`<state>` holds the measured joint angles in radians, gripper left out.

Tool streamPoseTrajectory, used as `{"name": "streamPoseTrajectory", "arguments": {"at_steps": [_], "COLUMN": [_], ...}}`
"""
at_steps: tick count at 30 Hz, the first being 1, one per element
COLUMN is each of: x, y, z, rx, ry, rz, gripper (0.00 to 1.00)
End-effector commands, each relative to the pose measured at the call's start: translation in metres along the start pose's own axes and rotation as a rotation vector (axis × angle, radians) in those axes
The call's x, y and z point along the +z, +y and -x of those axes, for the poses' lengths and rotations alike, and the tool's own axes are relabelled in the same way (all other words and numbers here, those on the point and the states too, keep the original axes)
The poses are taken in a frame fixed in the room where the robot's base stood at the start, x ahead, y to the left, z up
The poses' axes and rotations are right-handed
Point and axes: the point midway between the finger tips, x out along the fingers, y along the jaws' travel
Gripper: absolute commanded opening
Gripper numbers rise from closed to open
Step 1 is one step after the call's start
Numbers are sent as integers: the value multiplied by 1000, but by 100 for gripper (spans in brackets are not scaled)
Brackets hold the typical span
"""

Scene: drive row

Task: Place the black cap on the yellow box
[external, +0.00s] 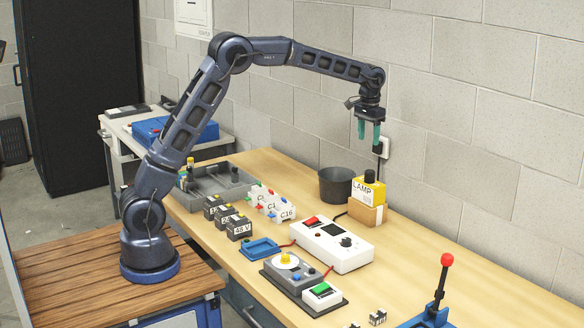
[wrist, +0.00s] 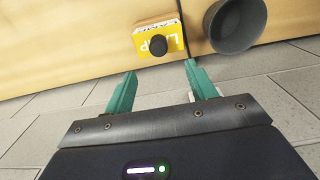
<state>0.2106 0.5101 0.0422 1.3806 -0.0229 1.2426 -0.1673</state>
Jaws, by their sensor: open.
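The yellow box (external: 373,192), labelled LAMP, stands on a brown block (external: 366,213) near the wall. The black cap (external: 369,176) sits on top of the yellow box. In the wrist view, the black cap (wrist: 158,45) shows as a dark round end over the yellow box (wrist: 147,35), beyond the fingertips. My gripper (external: 370,140) points down with its teal fingers apart, above the cap with clear air between. In the wrist view my gripper (wrist: 159,70) has nothing between its fingers.
A dark round pot (external: 335,184) stands just left of the yellow box. A white panel box (external: 332,245), a grey control unit (external: 290,275) and a red-knobbed lever (external: 445,262) stand nearer the front. A wall socket (external: 384,147) is behind my gripper. The table's right back is bare.

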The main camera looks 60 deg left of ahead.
Motion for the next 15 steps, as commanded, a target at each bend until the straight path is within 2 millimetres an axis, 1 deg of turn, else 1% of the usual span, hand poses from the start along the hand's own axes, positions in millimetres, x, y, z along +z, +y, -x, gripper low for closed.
{"name": "streamPoseTrajectory", "arguments": {"at_steps": [1,5,6,11,15], "x": [9,40,51,96,137], "y": [-5,-21,-26,-45,-61], "z": [11,38,47,75,95], "rx": [2,9,11,17,22], "ry": [10,36,45,78,107], "rz": [2,2,3,5,5], "gripper": [56,56,56,56,56]}}
